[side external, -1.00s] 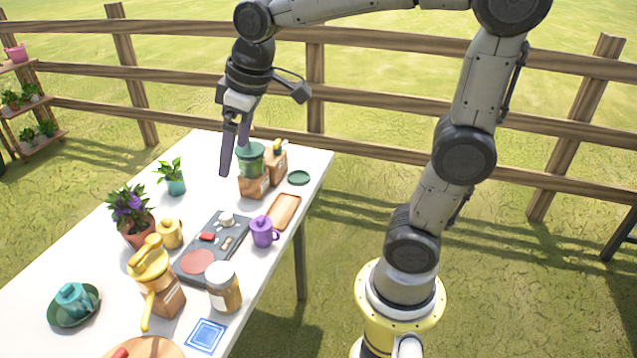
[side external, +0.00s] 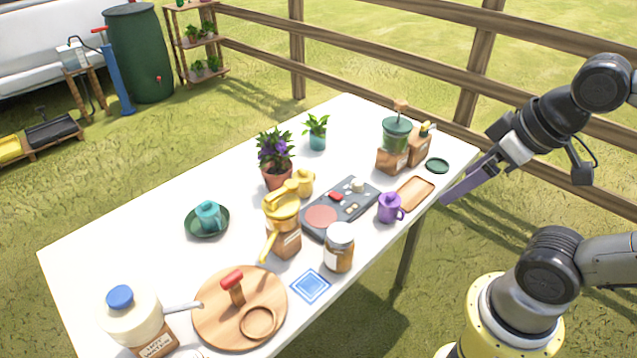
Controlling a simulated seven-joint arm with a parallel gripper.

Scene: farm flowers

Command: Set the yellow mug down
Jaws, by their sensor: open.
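The yellow mug (side external: 301,183) stands upright on the white table (side external: 160,215), behind the yellow-topped grinder (side external: 284,222) and beside the potted purple flower (side external: 276,160). The grinder hides part of the mug. My gripper (side external: 450,197) is off to the right, by the table's right edge, well away from the mug. It is open and empty, with its fingers pointing down and left; they nearly overlap from this side.
A dark tray (side external: 362,208) with small items, a purple mug (side external: 390,208), a jar (side external: 339,248) and a blue patterned coaster (side external: 311,286) surround the middle. A teal mug (side external: 208,214) sits on a green saucer (side external: 190,230). The table's left part has bare room.

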